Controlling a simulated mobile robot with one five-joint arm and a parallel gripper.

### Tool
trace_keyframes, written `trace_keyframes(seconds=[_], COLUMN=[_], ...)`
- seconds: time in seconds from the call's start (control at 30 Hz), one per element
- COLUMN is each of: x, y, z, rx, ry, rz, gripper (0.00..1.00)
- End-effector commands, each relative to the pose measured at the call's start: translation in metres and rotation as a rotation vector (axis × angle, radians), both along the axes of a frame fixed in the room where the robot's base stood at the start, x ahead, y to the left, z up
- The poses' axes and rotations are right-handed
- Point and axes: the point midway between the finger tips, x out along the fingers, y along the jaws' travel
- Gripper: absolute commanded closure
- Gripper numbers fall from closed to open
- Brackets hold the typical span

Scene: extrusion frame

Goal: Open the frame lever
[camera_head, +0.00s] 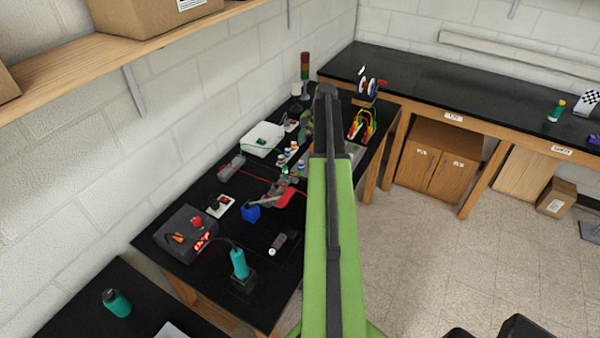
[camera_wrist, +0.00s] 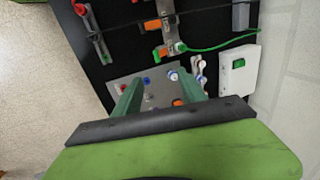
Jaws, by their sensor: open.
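My gripper (camera_wrist: 158,82) is open and empty in the wrist view, its two green fingers apart above a grey panel on a black table. I cannot tell for sure which part is the frame lever. A grey metal bar with a red part (camera_wrist: 81,9) lies at the upper left, apart from the fingers. A grey metal piece with orange parts (camera_wrist: 152,25) lies ahead of the fingertips. The grey panel (camera_wrist: 125,84) carries small blue, red and orange parts, partly hidden by the fingers. In the head view my green arm hides part of the table.
In the head view, the black table (camera_head: 215,250) is crowded with devices, a teal tool (camera_head: 239,264) and a signal tower (camera_head: 305,68). Open floor (camera_head: 450,260) lies to the right.

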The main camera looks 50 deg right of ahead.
Motion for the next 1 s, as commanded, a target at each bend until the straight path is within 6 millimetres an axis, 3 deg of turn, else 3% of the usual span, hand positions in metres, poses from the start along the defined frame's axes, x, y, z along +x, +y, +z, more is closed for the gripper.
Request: trace_keyframes(seconds=[0.27, 1.0], x=[0.003, 0.036], y=[0.000, 0.007], z=[-0.019, -0.162], rx=[-0.001, -0.001], ry=[0.002, 0.002], rz=[0.002, 0.002], gripper=[0.51, 0.51])
